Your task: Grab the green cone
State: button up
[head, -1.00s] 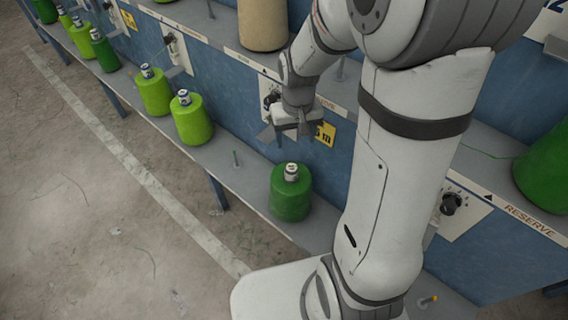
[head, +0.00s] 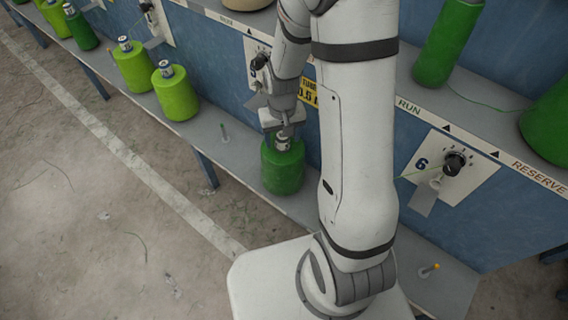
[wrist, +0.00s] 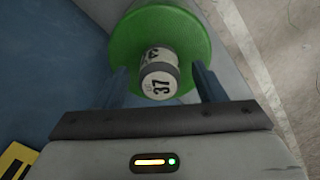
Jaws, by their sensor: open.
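The dark green cone (head: 283,168) stands upright on the low grey shelf in the head view, right below my gripper (head: 281,137). In the wrist view the green cone (wrist: 160,38) shows from above, with its pale top tube marked 37. My gripper (wrist: 162,85) is open, with one finger on each side of the tube. I cannot tell whether either finger touches it. My gripper hides part of the cone's top in the head view.
The blue machine wall (head: 225,70) rises behind. Larger green cones (head: 448,42) stand on the upper ledge at right.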

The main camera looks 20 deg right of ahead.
grip_shut()
dwell(0.7)
jog(key=shift+r, duration=0.1)
